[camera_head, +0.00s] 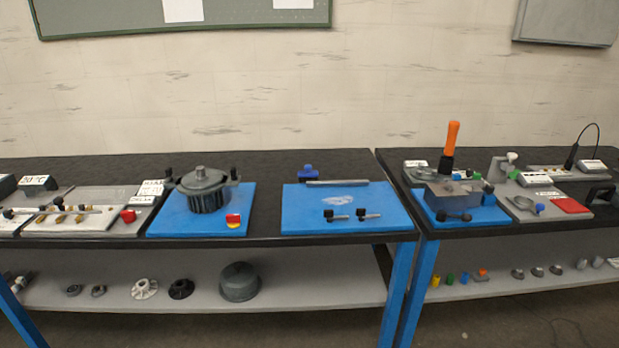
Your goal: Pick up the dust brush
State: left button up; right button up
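A tool with an upright orange handle (452,138) and a dark lower part stands at the grey vise-like block (453,194) on the right table. It may be the dust brush, but its lower end is partly hidden and I cannot tell for sure. No other thing in view is clearly a brush. Neither of my grippers is in view.
Two black-topped tables meet right of centre. A blue mat (292,222) carries two small dark-headed parts; a grey bar (337,183) lies at its back edge. A grey ribbed housing (207,192) stands on another blue mat. Shelves below hold parts.

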aim_at(308, 175)
jog(key=i+l+u, duration=0.15)
jog(key=u, duration=0.5)
jog(key=i+l+u, duration=0.25)
jog(key=i+l, duration=0.15)
jog(key=l, duration=0.25)
jog(key=i+l+u, duration=0.1)
jog(key=l, duration=0.25)
jog(key=i+l+u, duration=0.1)
jog(key=i+l, duration=0.2)
jog(key=i+l+u, duration=0.15)
jog(key=l, duration=0.3)
jog(key=i+l, duration=0.4)
